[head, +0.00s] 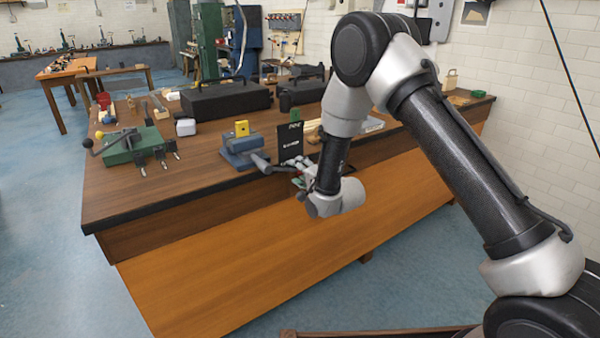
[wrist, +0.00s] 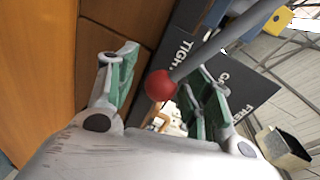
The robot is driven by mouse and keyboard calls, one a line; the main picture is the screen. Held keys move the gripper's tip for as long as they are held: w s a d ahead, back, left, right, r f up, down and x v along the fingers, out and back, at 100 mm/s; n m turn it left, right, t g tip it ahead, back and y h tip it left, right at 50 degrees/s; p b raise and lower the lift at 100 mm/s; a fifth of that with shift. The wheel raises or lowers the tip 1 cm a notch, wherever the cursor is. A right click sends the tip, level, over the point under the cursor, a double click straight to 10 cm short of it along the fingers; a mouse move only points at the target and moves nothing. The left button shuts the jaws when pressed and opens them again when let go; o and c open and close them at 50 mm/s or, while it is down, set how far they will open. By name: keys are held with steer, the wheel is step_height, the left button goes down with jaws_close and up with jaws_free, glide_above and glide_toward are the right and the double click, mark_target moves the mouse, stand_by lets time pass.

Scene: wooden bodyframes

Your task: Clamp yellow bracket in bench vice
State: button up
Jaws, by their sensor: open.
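The yellow bracket (head: 242,128) stands upright in the jaws of the blue bench vice (head: 240,150) near the bench's front edge. A corner of the bracket also shows in the wrist view (wrist: 278,20). The vice's grey handle rod (wrist: 225,45) ends in a red ball (wrist: 160,85). My gripper (wrist: 165,93) is open, one green-padded finger on each side of the ball in the picture. I cannot tell whether either finger touches it. In the head view my gripper (head: 297,170) is at the front edge, right of the vice, partly hidden by my wrist.
A black sign (head: 290,140) with white lettering stands behind my gripper; "TIGHT" and "FREE" are partly readable in the wrist view. A green vice-like fixture (head: 130,147) sits at the left. Black cases (head: 225,100) stand behind. The bench front (head: 240,255) drops below my gripper.

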steer(key=v, duration=1.2)
